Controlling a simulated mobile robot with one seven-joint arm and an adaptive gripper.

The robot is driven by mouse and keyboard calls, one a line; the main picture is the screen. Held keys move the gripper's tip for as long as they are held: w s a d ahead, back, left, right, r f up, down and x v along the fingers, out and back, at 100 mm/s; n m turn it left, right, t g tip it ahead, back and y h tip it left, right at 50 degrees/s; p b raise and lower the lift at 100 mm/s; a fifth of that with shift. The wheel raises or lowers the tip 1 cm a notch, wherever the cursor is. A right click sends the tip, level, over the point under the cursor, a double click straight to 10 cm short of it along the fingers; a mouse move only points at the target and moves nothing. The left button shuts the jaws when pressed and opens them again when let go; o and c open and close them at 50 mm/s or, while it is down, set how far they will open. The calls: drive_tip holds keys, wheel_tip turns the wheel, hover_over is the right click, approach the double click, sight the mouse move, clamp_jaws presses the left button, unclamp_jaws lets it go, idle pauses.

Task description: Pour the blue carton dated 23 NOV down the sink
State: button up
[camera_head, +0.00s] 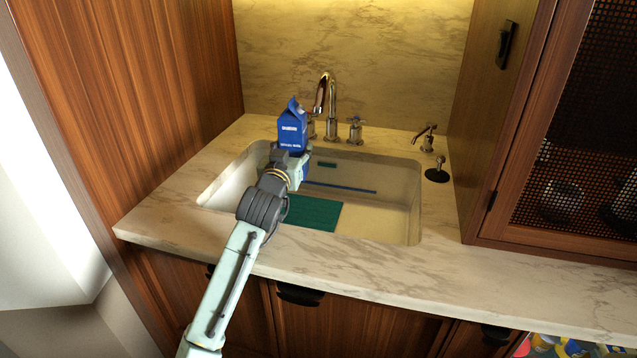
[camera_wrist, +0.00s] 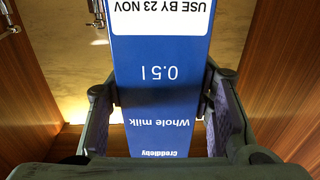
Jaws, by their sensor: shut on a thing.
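A blue milk carton (camera_head: 292,132) with a gabled top is held upright over the left back part of the sink (camera_head: 413,205). In the wrist view the carton (camera_wrist: 160,75) fills the middle, upside down in the picture, with "USE BY 23 NOV", "0.5 l" and "Whole milk" on it. My gripper (camera_head: 290,165) is shut on the carton's lower part. Its two fingers show either side of the carton in the wrist view (camera_wrist: 160,108). The carton's lower end is partly hidden behind my gripper in the head view.
A tall curved tap (camera_head: 331,100) with two handles stands behind the sink, close to the carton. A green mat (camera_head: 315,213) lies in the sink. A soap dispenser (camera_head: 428,138) and a black round fitting (camera_head: 437,175) are at the right. A wooden panel (camera_head: 185,80) rises at the left.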

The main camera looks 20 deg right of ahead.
sight(290, 138)
drive_tip(key=shift+a+r, duration=0.1)
drive_tip(key=shift+r, duration=1.9)
